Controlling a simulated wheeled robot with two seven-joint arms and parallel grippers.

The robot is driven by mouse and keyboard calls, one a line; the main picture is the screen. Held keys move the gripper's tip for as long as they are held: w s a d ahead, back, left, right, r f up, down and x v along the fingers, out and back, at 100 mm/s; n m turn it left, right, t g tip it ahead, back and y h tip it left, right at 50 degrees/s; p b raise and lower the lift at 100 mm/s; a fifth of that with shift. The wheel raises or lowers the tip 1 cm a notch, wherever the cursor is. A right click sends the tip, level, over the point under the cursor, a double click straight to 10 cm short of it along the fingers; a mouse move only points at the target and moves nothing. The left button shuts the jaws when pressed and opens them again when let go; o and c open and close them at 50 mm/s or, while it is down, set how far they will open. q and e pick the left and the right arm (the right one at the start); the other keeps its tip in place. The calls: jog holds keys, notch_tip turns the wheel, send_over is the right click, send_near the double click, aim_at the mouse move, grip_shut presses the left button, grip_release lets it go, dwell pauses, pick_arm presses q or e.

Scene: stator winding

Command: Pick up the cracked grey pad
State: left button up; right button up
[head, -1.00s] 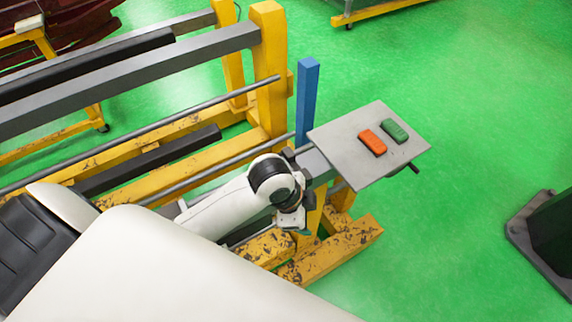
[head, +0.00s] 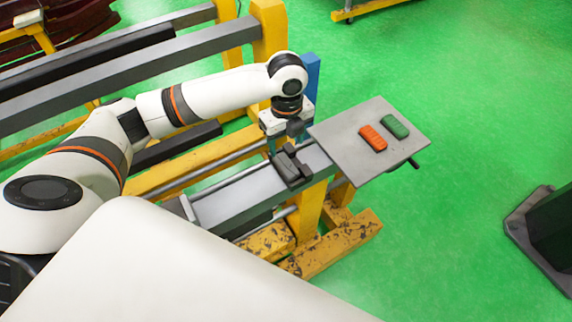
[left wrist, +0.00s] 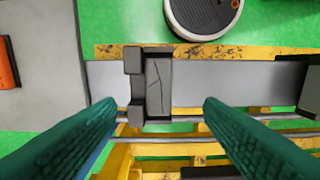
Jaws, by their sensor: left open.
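The grey pad (left wrist: 159,82) shows dark crack lines across its face in the left wrist view. It sits against a dark grey holder (left wrist: 134,86) on a grey rail (left wrist: 225,84). In the head view the pad (head: 286,169) is a small dark block near the rail's right end. My left gripper (head: 285,151) is open, pointing down at the far side of the pad. In the left wrist view its teal fingers (left wrist: 160,108) lie apart, one to each side of the pad, with nothing between them. Any gap in height is hard to tell. My right gripper is not in view.
A grey plate (head: 345,142) beside the rail's right end carries an orange pad (head: 373,138) and a green pad (head: 396,126). Yellow frame beams (head: 335,245) lie below.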

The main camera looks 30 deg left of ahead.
pick_arm(q)
send_over(286, 164)
jog(key=f, duration=0.2)
jog(key=f+p, duration=0.1)
jog(key=f, duration=0.1)
jog(key=shift+s+d+f, duration=0.2)
jog(key=shift+f, duration=0.05)
jog(key=shift+w+a+f+p, duration=0.1)
jog(key=shift+f+p, duration=0.35)
jog(key=shift+f, duration=0.9)
jog(key=shift+w+a+f+p, duration=0.1)
jog(key=shift+f+p, duration=0.3)
jog(key=shift+f, duration=0.95)
jog(key=c, duration=1.1)
